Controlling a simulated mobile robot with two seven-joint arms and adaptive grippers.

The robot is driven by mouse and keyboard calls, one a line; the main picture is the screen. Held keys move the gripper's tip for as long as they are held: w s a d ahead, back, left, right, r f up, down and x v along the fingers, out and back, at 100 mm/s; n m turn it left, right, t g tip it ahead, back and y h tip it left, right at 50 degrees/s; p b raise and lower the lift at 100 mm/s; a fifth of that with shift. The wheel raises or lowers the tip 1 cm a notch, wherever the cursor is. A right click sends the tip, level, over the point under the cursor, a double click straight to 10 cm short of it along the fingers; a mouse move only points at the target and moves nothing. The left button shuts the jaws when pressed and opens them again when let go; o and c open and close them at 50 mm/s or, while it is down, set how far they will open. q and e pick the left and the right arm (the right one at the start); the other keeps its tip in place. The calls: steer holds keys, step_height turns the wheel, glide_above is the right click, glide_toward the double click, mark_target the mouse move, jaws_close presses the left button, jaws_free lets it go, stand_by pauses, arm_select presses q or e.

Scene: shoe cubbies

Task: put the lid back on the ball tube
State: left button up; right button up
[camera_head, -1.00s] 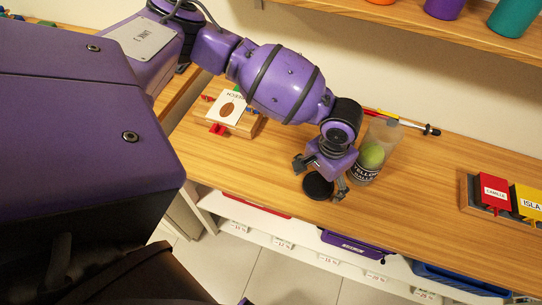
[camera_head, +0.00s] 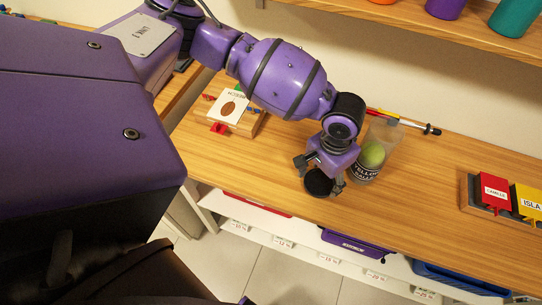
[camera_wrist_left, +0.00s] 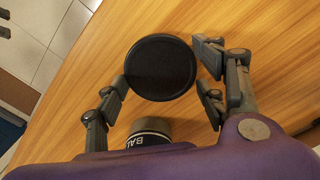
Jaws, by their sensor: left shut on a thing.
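The black round lid (camera_head: 318,184) is at the wooden counter's front part. My left gripper (camera_head: 319,174) points down over it, shut on its rim. In the left wrist view the lid (camera_wrist_left: 161,67) shows between the fingertips, flat side facing the camera. Whether it touches the counter I cannot tell. The clear ball tube (camera_head: 382,135) stands upright just right of the gripper, with a yellow-green ball inside and a black label; its top has no lid on it. The tube's black-labelled part (camera_wrist_left: 150,131) also shows in the left wrist view. My right gripper is not in view.
A wooden block with a picture card (camera_head: 231,106) lies to the left. A rod with a black end (camera_head: 428,129) lies behind the tube. Red and yellow name blocks (camera_head: 492,192) stand at right. A shelf (camera_head: 440,30) with cups hangs above. Counter between tube and blocks is clear.

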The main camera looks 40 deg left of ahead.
arm_select(q)
steer(key=s+r, duration=0.1)
steer(key=r, duration=0.1)
steer(key=s+r, duration=0.1)
steer(key=r, duration=0.2)
steer(key=s+d+r+p, duration=0.1)
steer(key=s+r, duration=0.1)
steer(key=shift+d+r, duration=0.1)
steer(key=shift+r, duration=0.1)
steer(key=s+d+r+p, duration=0.1)
steer(key=s+r, duration=0.3)
steer(key=s, duration=0.5)
steer(key=shift+s+d+r, duration=0.15)
steer(key=shift+s+d, duration=0.1)
steer(key=shift+d, duration=0.5)
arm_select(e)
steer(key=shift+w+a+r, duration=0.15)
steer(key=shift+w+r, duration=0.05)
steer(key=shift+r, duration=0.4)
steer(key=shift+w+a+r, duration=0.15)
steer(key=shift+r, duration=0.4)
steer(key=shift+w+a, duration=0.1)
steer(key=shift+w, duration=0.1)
